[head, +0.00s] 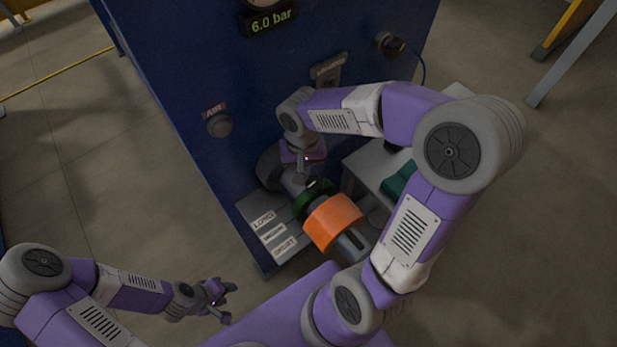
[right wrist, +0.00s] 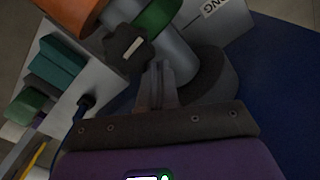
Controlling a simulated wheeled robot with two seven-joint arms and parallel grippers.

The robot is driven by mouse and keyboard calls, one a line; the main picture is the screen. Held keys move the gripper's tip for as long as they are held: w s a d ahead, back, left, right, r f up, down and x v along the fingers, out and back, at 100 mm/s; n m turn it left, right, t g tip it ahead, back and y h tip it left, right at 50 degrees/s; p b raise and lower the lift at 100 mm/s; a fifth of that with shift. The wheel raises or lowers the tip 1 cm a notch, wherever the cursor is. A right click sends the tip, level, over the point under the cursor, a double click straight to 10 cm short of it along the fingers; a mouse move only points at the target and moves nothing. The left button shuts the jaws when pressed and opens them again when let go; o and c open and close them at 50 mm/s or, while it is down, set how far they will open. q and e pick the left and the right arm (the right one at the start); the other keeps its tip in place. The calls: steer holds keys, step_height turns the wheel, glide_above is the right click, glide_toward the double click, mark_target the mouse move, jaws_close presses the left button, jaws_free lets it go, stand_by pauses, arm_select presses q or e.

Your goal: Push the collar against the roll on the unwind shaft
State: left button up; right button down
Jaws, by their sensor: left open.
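The orange roll (head: 333,222) sits on the grey unwind shaft (head: 352,243), which sticks out from the blue machine. The green collar (head: 306,200), with a dark knob (right wrist: 127,48), is around the shaft on the machine side of the roll. In the right wrist view the collar (right wrist: 158,14) and roll (right wrist: 72,12) are at the top. My right gripper (right wrist: 160,80) is between collar and machine, its fingers together beside the shaft, with nothing seen between them. My left gripper (head: 225,301) is open and empty at lower left.
The blue machine face (head: 190,60) stands behind, with an AIR knob (head: 219,125) and a 6.0 bar display (head: 268,22). A labelled grey plate (head: 262,222) lies under the shaft. A pale bench (head: 367,164) with green items (head: 398,180) is to the right.

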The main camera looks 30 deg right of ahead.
mark_target(311, 180)
steer(key=shift+s+f, duration=0.15)
steer(key=shift+s, duration=0.25)
steer(key=shift+s+d, duration=0.15)
steer(key=shift+s, duration=1.1)
steer(key=shift+w, duration=0.85)
step_height(311, 180, up, 9)
steer(key=p, duration=0.6)
steer(key=shift+p, duration=0.4)
steer(key=shift+w, duration=0.1)
